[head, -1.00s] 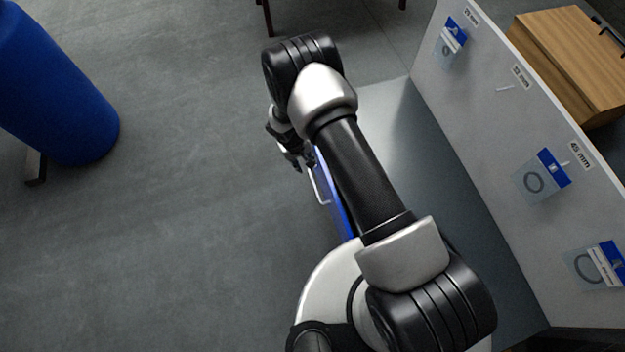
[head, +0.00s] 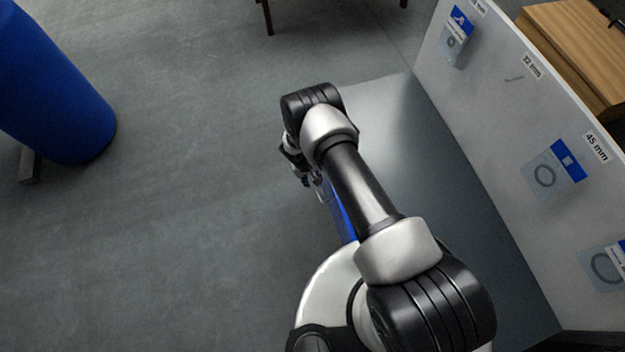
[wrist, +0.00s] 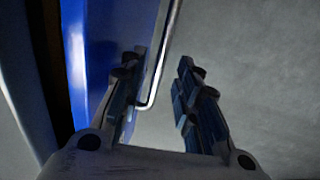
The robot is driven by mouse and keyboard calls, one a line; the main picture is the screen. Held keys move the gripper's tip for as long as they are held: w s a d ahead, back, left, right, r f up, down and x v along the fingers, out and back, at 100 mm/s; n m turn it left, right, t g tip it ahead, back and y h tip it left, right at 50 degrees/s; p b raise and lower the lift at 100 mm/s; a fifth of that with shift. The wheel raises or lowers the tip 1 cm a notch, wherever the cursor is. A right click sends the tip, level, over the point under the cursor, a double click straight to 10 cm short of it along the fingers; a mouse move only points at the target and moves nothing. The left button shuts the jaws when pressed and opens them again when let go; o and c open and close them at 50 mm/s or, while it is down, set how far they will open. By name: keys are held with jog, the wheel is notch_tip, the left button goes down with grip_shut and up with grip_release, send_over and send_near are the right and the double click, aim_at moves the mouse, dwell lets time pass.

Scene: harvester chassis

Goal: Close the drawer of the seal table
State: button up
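The seal table (head: 385,115) is grey-topped, at the centre right of the head view, with its blue drawer front (head: 343,215) partly hidden under my arm. In the wrist view the blue drawer front (wrist: 98,50) fills the upper left, with a dark gap between it and the pale table edge. A thin metal handle (wrist: 163,60) stands out from the front. My gripper (wrist: 160,85) is open, its left finger close to the front and handle, its right finger over the floor side. The handle appears between the fingers; contact cannot be told. The gripper (head: 310,180) is small in the head view.
A white panel (head: 480,110) with hanging seal packets stands along the table's right side. A wooden box (head: 575,50) is behind it. A blue barrel (head: 50,90) stands at the left. The grey floor between barrel and table is clear.

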jog(key=shift+d+f, duration=0.15)
jog(key=shift+f, duration=0.6)
jog(key=shift+c, duration=0.4)
grip_shut()
